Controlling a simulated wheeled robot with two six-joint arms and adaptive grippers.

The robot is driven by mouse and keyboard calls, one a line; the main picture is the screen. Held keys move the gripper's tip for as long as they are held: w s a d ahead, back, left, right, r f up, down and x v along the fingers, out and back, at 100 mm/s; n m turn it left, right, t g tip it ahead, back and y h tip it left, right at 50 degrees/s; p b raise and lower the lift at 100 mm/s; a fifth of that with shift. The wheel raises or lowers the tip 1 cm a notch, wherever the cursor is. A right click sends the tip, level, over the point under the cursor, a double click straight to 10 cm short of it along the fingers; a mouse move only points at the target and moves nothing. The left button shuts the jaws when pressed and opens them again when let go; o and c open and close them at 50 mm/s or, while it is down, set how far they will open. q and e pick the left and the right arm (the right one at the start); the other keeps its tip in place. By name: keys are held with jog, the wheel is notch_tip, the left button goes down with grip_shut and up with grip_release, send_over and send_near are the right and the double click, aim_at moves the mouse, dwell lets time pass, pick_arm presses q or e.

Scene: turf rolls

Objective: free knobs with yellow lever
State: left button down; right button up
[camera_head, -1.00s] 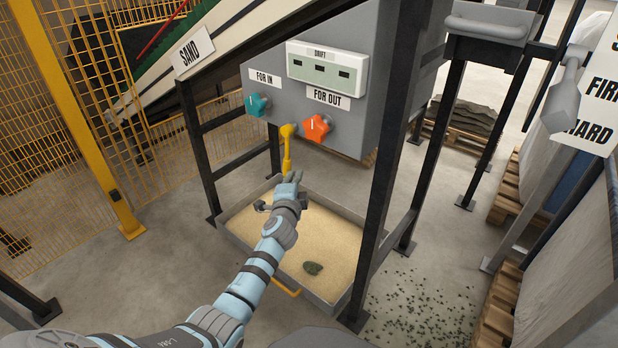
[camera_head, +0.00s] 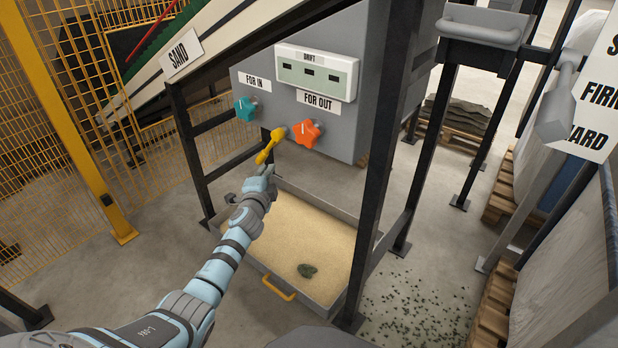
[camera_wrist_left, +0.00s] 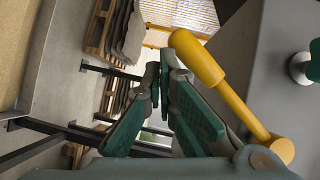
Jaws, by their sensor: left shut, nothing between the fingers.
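The yellow lever (camera_head: 267,149) is on the grey control box, below and between the teal knob (camera_head: 245,109) and the orange knob (camera_head: 304,132). It slants, with its free end down and to the left. My left gripper (camera_head: 265,171) is just below that end, shut and empty. In the left wrist view the lever (camera_wrist_left: 225,88) runs along the right side of my gripper (camera_wrist_left: 157,75), outside the fingers. I cannot tell whether they touch. Part of a green knob (camera_wrist_left: 314,62) shows at that view's right edge. My right gripper is not in view.
Dark frame posts (camera_head: 378,150) stand right of the box. A yellow mesh fence (camera_head: 40,120) is at left.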

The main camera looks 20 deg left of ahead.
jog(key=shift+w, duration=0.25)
pick_arm(q)
jog(key=s+d+f, duration=0.5)
jog(key=s, duration=0.5)
jog(key=shift+s+d+f+b, duration=0.2)
jog(key=shift+s+d+b, duration=0.1)
jog(key=shift+b, duration=0.15)
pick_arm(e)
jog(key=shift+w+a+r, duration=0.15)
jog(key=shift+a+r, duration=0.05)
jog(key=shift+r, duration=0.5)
